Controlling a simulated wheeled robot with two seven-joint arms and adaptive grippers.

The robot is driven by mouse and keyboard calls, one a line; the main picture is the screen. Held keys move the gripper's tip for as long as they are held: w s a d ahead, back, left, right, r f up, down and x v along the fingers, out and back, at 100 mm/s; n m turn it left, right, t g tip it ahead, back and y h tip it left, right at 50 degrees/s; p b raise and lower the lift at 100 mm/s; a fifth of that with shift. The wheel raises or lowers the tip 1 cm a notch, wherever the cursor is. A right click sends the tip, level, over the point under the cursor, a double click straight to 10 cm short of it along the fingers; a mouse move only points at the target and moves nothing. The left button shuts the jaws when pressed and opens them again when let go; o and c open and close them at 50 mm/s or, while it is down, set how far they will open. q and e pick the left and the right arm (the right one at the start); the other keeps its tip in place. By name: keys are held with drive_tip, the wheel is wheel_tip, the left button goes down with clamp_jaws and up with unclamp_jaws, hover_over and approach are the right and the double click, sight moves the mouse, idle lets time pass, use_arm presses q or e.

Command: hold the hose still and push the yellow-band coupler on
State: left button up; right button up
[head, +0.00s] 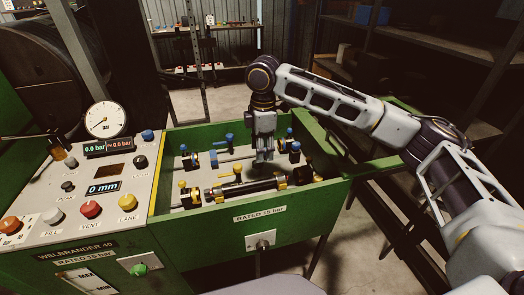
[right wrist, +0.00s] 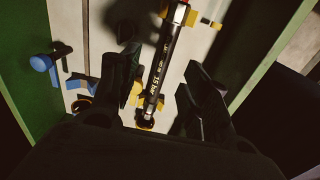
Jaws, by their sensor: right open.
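A black hose (head: 245,187) with pale lettering lies along the front lane of the green trough, with yellow fittings at its ends. It also shows in the right wrist view (right wrist: 164,66), running between my fingers. A yellow fitting (head: 281,182) is at its right end; I cannot tell for sure whether this is the yellow-band coupler or a clamp. My right gripper (head: 264,158) points down over the trough, behind the hose in the picture. In the right wrist view its fingers (right wrist: 158,62) are apart, one either side of the hose, with nothing visibly gripped. My left gripper is out of view.
The green trough (head: 253,213) has raised walls around the work. Blue-handled fittings (head: 225,141) line its back lane, and yellow-handled valves (head: 185,186) stand at the left. A control panel (head: 72,200) with buttons and a gauge (head: 105,119) stands left.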

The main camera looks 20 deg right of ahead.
sight(262, 180)
drive_tip(key=shift+s+a+f, duration=0.15)
drive_tip(key=shift+s+f, duration=0.1)
drive_tip(key=shift+s, duration=0.3)
drive_tip(key=shift+f, duration=0.2)
drive_tip(key=shift+f, duration=5.8)
clamp_jaws()
